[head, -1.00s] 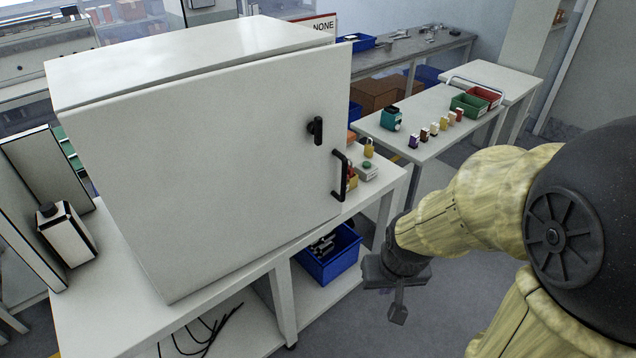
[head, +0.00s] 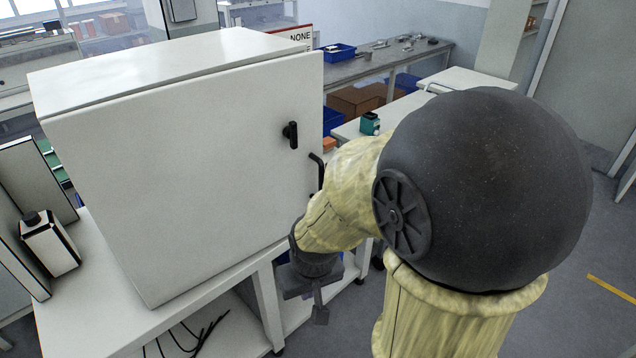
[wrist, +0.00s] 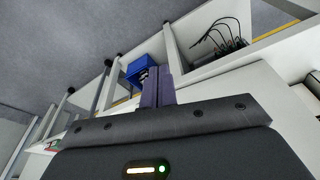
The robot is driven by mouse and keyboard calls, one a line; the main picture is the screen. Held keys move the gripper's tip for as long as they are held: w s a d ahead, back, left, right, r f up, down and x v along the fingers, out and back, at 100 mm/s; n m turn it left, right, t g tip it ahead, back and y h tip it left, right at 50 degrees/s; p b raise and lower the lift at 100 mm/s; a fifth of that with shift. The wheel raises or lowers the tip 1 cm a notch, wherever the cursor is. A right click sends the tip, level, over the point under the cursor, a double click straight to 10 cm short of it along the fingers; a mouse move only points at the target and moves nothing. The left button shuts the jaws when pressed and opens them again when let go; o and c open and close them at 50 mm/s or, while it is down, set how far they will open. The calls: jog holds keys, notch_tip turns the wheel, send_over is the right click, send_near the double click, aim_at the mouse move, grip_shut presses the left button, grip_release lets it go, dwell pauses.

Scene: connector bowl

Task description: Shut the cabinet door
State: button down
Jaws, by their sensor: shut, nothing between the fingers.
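The white cabinet (head: 170,65) stands on a white table at left in the head view. Its broad front door (head: 170,190) lies nearly flush with the body; I cannot tell whether a small gap remains at the right edge. A black latch (head: 290,134) sits near the door's upper right. The black bar handle (head: 317,170) below it is partly hidden by my arm. My gripper (head: 319,308) is low, in front of and below the door's right side, apart from it. In the wrist view my gripper (wrist: 157,88) has its fingers together, with nothing between them.
The cabinet's table (head: 90,325) has a lower shelf with black cables. A blue bin (wrist: 140,70) shows beyond my fingers in the wrist view. A bottle-like white container (head: 48,243) stands left of the cabinet. Open floor (head: 560,315) lies at right.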

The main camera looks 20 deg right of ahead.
jog(key=w+d+f+n+t+p, duration=0.1)
jog(key=w+d+t+p, duration=0.1)
jog(key=w+d+t, duration=0.5)
jog(key=w+d+f+t+p, duration=0.1)
jog(key=w+d+f+p, duration=0.1)
jog(key=w+d, duration=0.65)
jog(key=w+d+t+y+p, duration=0.1)
jog(key=w+d+t+p, duration=0.1)
jog(key=d+t, duration=0.3)
jog(key=shift+w+r+t, duration=0.3)
jog(key=shift+w+t, duration=0.4)
jog(key=shift+t, duration=0.5)
jog(key=w+a+p, duration=0.1)
jog(key=w+p, duration=0.5)
jog(key=w, duration=0.8)
